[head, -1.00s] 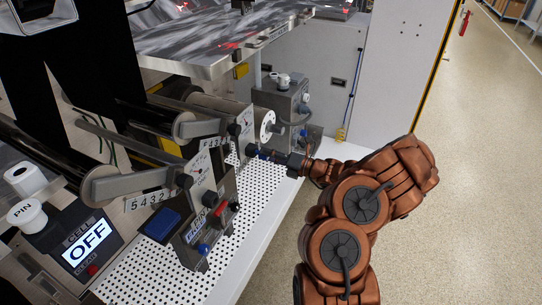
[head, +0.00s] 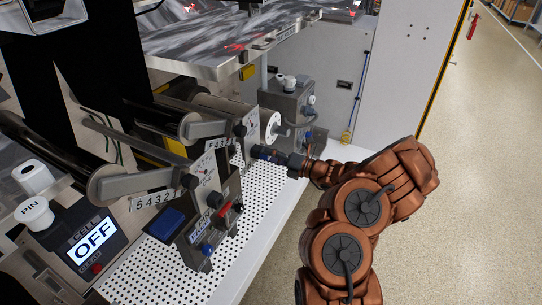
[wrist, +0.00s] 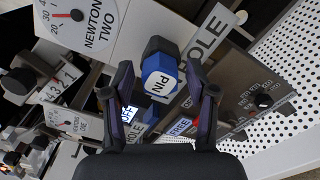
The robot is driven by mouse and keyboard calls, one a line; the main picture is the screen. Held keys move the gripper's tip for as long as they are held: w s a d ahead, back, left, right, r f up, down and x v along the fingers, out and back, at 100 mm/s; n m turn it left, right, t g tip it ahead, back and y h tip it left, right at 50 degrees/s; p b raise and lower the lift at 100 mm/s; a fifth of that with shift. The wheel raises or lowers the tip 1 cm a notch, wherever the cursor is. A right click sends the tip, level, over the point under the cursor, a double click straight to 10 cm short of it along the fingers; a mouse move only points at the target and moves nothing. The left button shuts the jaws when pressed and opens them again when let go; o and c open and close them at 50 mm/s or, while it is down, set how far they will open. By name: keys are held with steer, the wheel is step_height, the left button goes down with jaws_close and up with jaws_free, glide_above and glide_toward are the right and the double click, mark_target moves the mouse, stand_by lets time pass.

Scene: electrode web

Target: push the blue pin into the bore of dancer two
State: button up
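The blue pin (wrist: 160,78), labelled PIN, shows in the wrist view with a dark cap on its far side. It stands between the two fingers of my gripper (wrist: 160,70). The fingers are apart, and a narrow gap shows on each side of the pin. Dancer two's dial (wrist: 82,20), marked NEWTON TWO, is at the upper left. A HOLE label (wrist: 207,35) is right of the pin; the bore itself is hidden. In the head view my gripper (head: 268,154) reaches in from the right beside the rear dancer plate (head: 246,124).
A perforated white shelf (head: 262,192) lies below. A grey box (head: 288,100) stands behind the gripper. A screen (head: 91,240) reads OFF. The floor at right is clear.

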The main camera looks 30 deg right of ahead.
steer(key=shift+o, duration=0.6)
steer(key=v, duration=1.2)
steer(key=shift+f, duration=0.1)
stand_by(0.7)
